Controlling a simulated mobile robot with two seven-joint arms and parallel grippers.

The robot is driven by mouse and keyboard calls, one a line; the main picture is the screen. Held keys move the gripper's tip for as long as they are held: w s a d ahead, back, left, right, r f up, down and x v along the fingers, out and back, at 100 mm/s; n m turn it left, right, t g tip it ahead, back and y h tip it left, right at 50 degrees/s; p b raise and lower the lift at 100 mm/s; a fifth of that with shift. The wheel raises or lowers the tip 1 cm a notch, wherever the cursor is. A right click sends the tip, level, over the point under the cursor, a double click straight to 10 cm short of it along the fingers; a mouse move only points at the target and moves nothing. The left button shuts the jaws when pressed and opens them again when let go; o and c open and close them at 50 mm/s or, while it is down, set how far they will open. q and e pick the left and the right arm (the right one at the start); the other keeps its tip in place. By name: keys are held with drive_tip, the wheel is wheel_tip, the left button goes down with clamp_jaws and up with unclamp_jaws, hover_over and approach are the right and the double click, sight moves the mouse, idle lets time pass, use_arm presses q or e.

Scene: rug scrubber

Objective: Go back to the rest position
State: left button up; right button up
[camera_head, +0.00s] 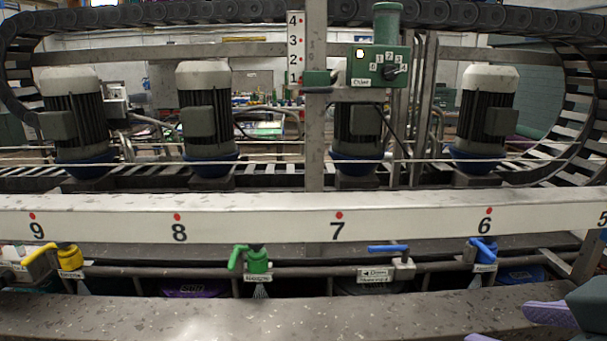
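My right gripper (510,326) is at the bottom right corner, over the grey metal ledge (300,317). Its two purple fingertips show apart with nothing between them; the lower one is cut off by the frame edge. My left gripper is not in view. The rug scrubber stands ahead, with a white beam (260,218) numbered with red dots. Below the beam are a yellow-handled valve (69,257), a green-handled valve (257,262), a blue-handled valve (403,266) and another blue-handled valve (485,251). My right gripper touches none of them.
A green control box (377,66) with a black numbered dial hangs on an upright post (315,130). Several motors (207,110) stand behind the beam. A dark chain track (440,14) arches overhead. The ledge is bare on its left and middle.

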drive_tip(key=s+f+m+g, duration=0.2)
drive_tip(key=s+f+g, duration=0.4)
drive_tip(key=s, duration=0.8)
drive_tip(key=w+p+v, duration=0.1)
drive_tip(key=p+v, duration=0.9)
drive_tip(key=p, duration=0.2)
drive_tip(key=shift+r, duration=0.6)
drive_tip(key=shift+w, duration=0.15)
